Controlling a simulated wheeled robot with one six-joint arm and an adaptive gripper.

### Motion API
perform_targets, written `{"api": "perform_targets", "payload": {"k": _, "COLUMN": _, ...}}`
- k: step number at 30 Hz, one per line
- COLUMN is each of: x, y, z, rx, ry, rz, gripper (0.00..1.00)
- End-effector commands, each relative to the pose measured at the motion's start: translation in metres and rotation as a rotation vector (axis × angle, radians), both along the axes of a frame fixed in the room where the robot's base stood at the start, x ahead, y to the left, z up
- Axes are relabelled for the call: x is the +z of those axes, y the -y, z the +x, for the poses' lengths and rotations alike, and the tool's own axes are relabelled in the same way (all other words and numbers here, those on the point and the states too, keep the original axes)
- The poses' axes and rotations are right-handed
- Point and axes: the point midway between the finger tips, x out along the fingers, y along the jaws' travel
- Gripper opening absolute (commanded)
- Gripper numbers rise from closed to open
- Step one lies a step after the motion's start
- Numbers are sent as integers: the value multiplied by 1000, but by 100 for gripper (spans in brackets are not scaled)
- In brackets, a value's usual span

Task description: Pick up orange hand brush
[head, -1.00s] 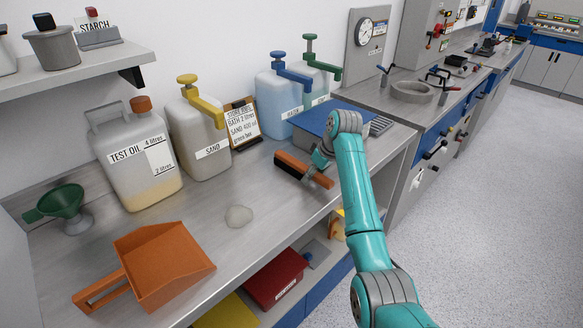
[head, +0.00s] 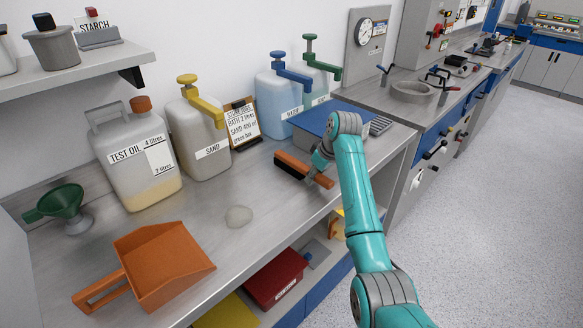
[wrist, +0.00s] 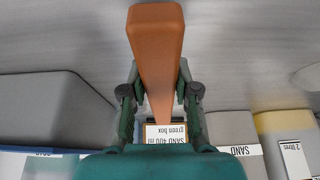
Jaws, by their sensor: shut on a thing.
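The orange hand brush (head: 292,165) with dark bristles is on the grey bench, right of the sand can, in the head view. Its orange handle (wrist: 156,50) fills the middle of the wrist view. My gripper (head: 314,178) is shut on the brush, with one finger on each side of the handle in the wrist view (wrist: 160,95). My arm hides part of the brush in the head view. I cannot tell whether the brush touches the bench.
An orange dustpan (head: 163,265) lies at the bench's front left, with a pale pile (head: 238,216) near it. A blue lid (head: 318,120) is close beyond my gripper.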

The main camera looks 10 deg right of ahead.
Motion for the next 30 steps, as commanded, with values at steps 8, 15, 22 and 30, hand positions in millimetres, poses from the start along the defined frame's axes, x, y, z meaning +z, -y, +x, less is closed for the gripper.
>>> {"api": "perform_targets", "payload": {"k": 8, "x": 4, "y": 0, "z": 0, "rx": 0, "ry": 1, "rz": 0, "gripper": 0}}
{"api": "perform_targets", "payload": {"k": 15, "x": 43, "y": 0, "z": 1, "rx": 0, "ry": 4, "rz": 0, "gripper": 0}}
{"api": "perform_targets", "payload": {"k": 22, "x": 84, "y": 0, "z": 1, "rx": 1, "ry": 2, "rz": 0, "gripper": 0}}
{"api": "perform_targets", "payload": {"k": 30, "x": 105, "y": 0, "z": 0, "rx": 0, "ry": 1, "rz": 1, "gripper": 0}}
